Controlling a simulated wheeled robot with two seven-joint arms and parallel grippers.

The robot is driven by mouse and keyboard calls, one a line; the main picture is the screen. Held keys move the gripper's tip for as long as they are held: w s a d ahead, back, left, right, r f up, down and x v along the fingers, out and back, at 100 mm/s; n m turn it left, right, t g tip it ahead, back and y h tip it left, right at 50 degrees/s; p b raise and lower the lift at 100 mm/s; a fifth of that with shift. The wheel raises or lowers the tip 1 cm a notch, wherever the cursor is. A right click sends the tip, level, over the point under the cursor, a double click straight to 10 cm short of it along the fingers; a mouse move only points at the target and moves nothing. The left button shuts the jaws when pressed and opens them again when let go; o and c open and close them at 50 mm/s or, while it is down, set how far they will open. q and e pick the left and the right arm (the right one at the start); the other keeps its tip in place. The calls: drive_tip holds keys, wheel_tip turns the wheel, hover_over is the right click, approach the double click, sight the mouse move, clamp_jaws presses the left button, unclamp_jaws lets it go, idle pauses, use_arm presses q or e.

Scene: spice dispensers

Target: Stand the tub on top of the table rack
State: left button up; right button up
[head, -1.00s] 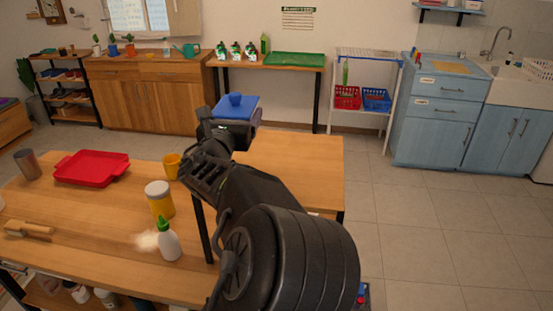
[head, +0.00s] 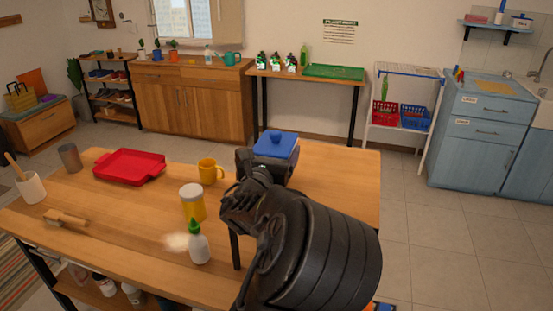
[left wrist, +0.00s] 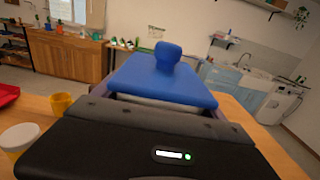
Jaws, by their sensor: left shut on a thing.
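The tub has a blue lid with a round knob (head: 275,145). In the left wrist view the blue lid (left wrist: 165,82) fills the middle, with a strip of pale body below it. My left gripper (head: 266,165) is shut on the tub and holds it upright at the far right part of the wooden table. My arm hides most of the tub's body, and I cannot tell how high it is above the table. A white rack with a blue-edged wire top (head: 408,70) stands at the back right; I cannot tell whether it is the table rack. My right gripper is not in view.
On the table (head: 130,235) are a yellow mug (head: 209,172), a yellow jar with a white lid (head: 192,204), a green-capped bottle (head: 199,245), a red tray (head: 130,167) and a brush (head: 66,219). The floor (head: 440,230) to the right is clear.

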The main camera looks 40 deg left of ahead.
use_arm(q)
drive_tip(key=shift+f, duration=1.05)
drive_tip(key=shift+f, duration=0.1)
drive_tip(key=o, duration=2)
drive_tip(key=shift+f, duration=0.1)
drive_tip(key=shift+r, duration=0.2)
